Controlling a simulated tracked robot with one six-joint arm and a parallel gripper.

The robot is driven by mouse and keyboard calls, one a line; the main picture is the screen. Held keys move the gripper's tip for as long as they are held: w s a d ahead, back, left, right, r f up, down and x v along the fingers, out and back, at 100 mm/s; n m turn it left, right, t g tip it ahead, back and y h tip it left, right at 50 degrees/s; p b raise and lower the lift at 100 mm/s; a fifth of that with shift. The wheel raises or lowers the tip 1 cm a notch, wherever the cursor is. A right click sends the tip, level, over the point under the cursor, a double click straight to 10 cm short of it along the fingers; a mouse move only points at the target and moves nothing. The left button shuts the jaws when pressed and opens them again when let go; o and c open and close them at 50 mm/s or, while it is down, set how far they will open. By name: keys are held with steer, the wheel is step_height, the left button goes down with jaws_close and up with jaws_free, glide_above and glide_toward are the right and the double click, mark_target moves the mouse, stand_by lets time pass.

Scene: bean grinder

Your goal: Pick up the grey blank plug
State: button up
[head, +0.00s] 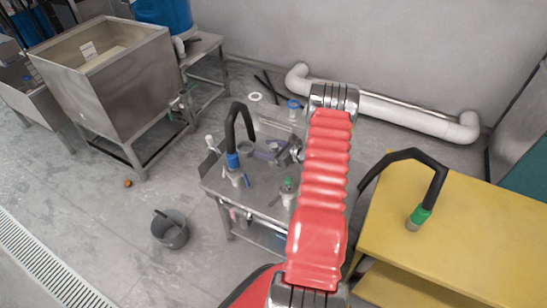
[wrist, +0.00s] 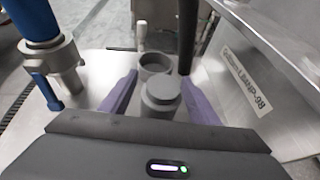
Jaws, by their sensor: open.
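The grey blank plug (wrist: 161,92), a round stepped cylinder, stands upright in the wrist view. My gripper (wrist: 159,80) is open, with one purple finger to the left of the plug and one to the right. I cannot tell whether either finger touches it. A grey round, hollow fitting (wrist: 154,64) stands just beyond the plug. In the head view my gripper (head: 270,156) is low over the metal table (head: 262,198), partly hidden by my red arm. The plug is too small to make out there.
A blue-collared valve with a black hose (head: 233,162) stands left of my gripper; its metal body shows in the wrist view (wrist: 63,66). A green-topped valve (head: 288,190) stands nearer. A lettered metal panel (wrist: 250,85) rises at right. A yellow table (head: 460,235) stands right.

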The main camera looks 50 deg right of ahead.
steer(key=shift+c, duration=0.7)
jaws_close()
